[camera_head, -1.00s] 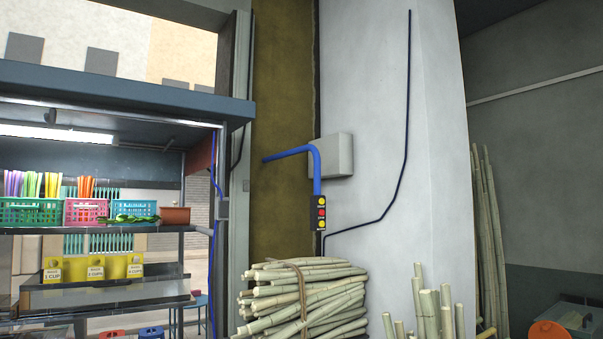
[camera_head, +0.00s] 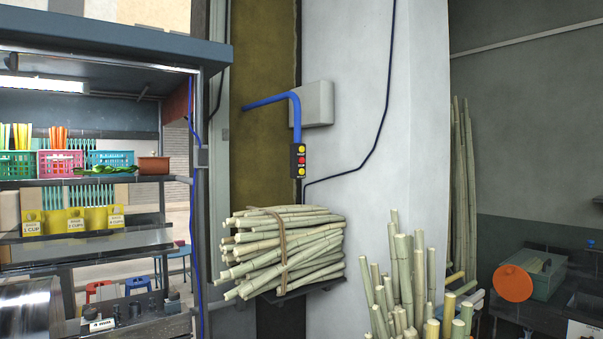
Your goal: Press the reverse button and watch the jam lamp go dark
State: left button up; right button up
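A small black button box (camera_head: 298,160) with a red button between two yellow ones hangs at the end of a blue pipe (camera_head: 296,112), in front of the pale pillar. Its labels are too small to read. A control panel (camera_head: 130,312) with dark knobs and a small white label lies at the lower left, beside a shiny metal cylinder (camera_head: 28,310). I cannot make out a lit jam lamp. Neither of my grippers is in view.
A tied bundle of cane (camera_head: 285,245) rests on a dark support below the button box. Upright canes (camera_head: 405,275) stand to its right. A stall shelf with baskets (camera_head: 60,163) is at left. A green crate (camera_head: 535,277) with an orange disc (camera_head: 513,283) is at right.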

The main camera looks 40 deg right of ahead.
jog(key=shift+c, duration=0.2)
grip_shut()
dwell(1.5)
